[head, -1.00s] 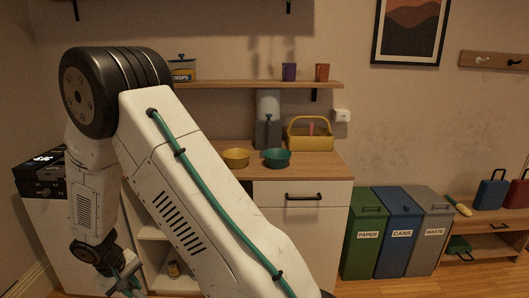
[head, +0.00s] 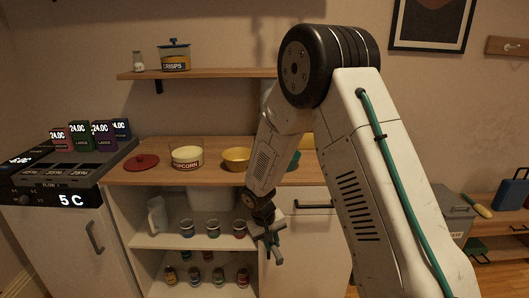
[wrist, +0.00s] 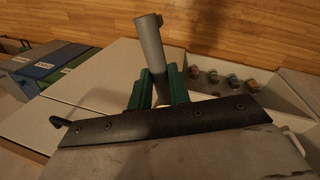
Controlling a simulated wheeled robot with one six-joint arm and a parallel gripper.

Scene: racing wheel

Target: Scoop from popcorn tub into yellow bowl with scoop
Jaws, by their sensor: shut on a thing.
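The popcorn tub (head: 187,162), labelled POPCORN, stands open on the wooden counter with pale contents at its top. The yellow bowl (head: 236,159) stands just right of it on the same counter. My gripper (head: 268,236) hangs lower, in front of the cabinet's open shelves and right of the bowl. In the wrist view my gripper's green fingers (wrist: 160,88) are shut on a grey handle, which I take to be the scoop (wrist: 151,45). The scoop's head is hidden in that view.
A red lid (head: 141,162) lies left of the tub. A teal bowl (head: 294,158) is partly hidden behind my arm. A shelf (head: 215,73) runs above the counter. Several jars stand in the open cabinet.

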